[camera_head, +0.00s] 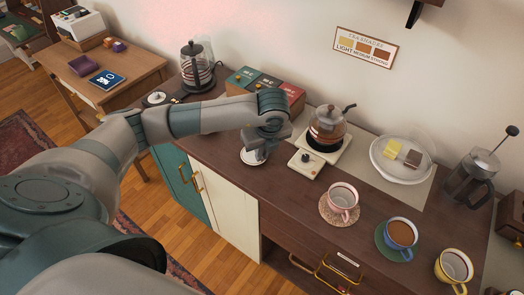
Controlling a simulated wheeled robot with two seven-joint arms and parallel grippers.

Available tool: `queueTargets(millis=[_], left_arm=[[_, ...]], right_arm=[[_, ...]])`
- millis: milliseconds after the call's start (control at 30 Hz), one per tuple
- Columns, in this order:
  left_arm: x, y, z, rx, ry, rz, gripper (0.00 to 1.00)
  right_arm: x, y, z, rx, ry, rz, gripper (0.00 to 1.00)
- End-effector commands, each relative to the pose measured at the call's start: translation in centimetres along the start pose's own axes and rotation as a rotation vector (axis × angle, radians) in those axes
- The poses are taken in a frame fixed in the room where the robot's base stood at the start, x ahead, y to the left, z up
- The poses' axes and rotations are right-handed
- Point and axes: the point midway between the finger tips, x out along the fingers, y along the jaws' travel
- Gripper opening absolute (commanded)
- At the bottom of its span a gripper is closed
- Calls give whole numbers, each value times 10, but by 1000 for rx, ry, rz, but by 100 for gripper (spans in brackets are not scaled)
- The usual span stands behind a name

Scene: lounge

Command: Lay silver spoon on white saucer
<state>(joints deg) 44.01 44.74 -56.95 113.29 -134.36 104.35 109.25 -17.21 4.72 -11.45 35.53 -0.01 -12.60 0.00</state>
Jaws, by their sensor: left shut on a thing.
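My left arm reaches in from the left, and my left gripper (262,150) points down over a small white saucer (246,159) on the dark wooden counter. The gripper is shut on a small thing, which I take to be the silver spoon. The fingers hide most of it, and its shape is too small to make out. The gripper also covers part of the saucer. I cannot tell whether the spoon touches the saucer. My right gripper is not in view.
A glass teapot (327,128) on a white warmer stands right of the gripper. Tea boxes (270,88) and a kettle (195,65) stand behind the arm. A pink cup (342,196), a blue cup (400,234) and a yellow cup (455,265) stand to the right.

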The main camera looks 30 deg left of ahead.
Motion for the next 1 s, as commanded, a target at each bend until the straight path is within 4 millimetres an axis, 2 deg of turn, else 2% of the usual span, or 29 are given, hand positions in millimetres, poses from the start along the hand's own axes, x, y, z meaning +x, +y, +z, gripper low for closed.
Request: queueTargets(millis=[567,600,667,700,1000], left_arm=[[7,0,-2,0,0,0,0],[7,0,-2,0,0,0,13],[7,0,-2,0,0,0,27],[7,0,-2,0,0,0,30],[7,0,-2,0,0,0,30]], right_arm=[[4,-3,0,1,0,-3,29],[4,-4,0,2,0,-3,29],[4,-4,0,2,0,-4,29],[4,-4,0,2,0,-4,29],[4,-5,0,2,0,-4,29]])
